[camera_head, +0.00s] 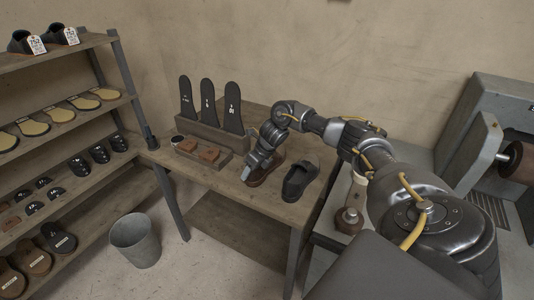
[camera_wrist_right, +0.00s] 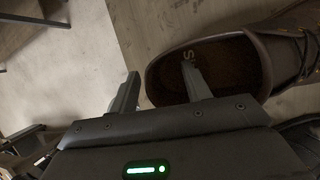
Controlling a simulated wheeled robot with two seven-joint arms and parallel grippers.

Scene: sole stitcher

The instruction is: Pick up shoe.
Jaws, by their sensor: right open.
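A brown shoe (camera_head: 262,178) stands on the wooden table, partly hidden by my right gripper (camera_head: 247,173) in the head view. In the right wrist view the shoe (camera_wrist_right: 285,50) shows its heel opening and dark insole. My right gripper (camera_wrist_right: 161,88) is open there. One finger appears over the shoe's opening and the other lies outside the heel, so the heel rim is between them. Whether either finger touches the shoe I cannot tell. A black shoe (camera_head: 299,181) stands just right of the brown one. My left gripper is out of view.
On the table (camera_head: 215,180), a holder (camera_head: 212,136) carries upright black soles, with a tray of brown blocks (camera_head: 209,155) before it. A shelf (camera_head: 85,110) with shoes and soles stands left. A bucket (camera_head: 135,240) is on the floor. Grey machinery (camera_head: 472,148) stands right.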

